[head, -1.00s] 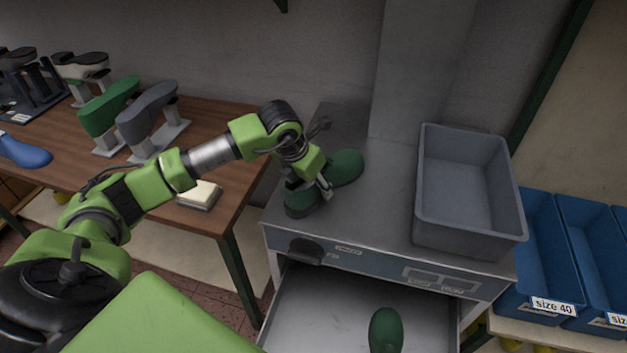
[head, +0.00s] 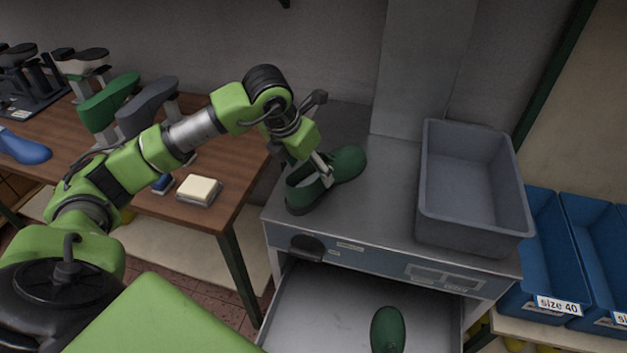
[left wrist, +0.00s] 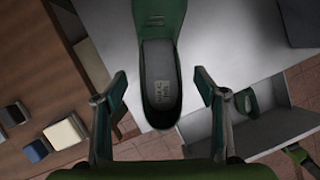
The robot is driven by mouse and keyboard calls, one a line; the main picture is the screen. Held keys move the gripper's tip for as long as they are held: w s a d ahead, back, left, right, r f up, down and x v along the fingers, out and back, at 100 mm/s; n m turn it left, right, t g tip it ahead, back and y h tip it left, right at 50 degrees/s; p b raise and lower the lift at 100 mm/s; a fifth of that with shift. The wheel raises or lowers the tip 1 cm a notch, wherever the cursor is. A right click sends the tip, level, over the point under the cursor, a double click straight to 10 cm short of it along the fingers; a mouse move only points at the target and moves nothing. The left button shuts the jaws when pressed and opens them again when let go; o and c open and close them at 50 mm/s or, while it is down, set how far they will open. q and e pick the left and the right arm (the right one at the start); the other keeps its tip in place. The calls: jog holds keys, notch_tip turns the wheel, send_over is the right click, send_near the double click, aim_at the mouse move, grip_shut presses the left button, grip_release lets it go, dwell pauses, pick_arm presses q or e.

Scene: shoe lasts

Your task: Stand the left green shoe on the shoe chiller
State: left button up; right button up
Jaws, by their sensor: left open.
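One green shoe (head: 348,163) stands upright, sole down, on the grey metal top of the shoe chiller (head: 385,200), its open heel end towards the front left and its toe towards the back right. In the left wrist view this shoe (left wrist: 158,75) lies between two spread fingers, with a gap on each side. My left gripper (head: 323,172) is open just above the shoe and hides part of its middle. A second green shoe (head: 387,330) is in the open drawer below; it also shows in the left wrist view (left wrist: 246,102). My right gripper is not in view.
A grey bin (head: 470,235) stands on the chiller's right side. The drawer (head: 315,305) is pulled out in front. The wooden table (head: 225,205) at left holds lasts on stands and a cream block (head: 199,190). Blue bins (head: 545,260) are at right.

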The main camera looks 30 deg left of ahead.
pick_arm(q)
jog(key=v, duration=0.5)
jog(key=shift+s+r+b, duration=0.1)
jog(key=shift+r+b, duration=0.2)
jog(key=shift+b, duration=0.1)
